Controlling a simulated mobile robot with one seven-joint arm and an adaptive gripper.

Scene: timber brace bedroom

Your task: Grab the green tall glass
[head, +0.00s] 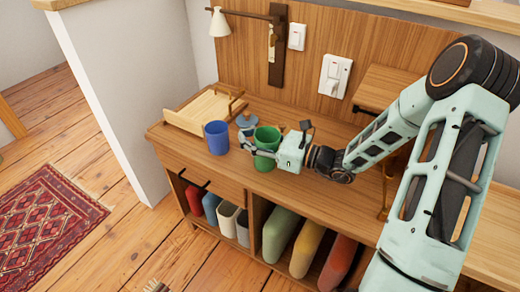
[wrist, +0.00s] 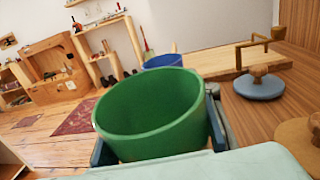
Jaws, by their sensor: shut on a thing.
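The green tall glass (head: 265,160) is upright at the wooden desk's top, in the middle of the head view. It fills the centre of the wrist view (wrist: 152,120), its open rim towards the camera. My gripper (head: 263,152) reaches it from the right, with one finger on each side of the glass, shut on it. In the wrist view the finger tips (wrist: 158,140) show at the left and right of the glass. The glass's base is partly hidden, so I cannot tell whether it touches the desk.
A blue cup (head: 217,138) stands just left of the glass. A blue-grey lid with a knob (head: 246,120) lies behind it. A wooden tray (head: 190,116) is at the back left. Shelves below hold several coloured bins (head: 281,234). A wall lamp (head: 219,24) hangs above.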

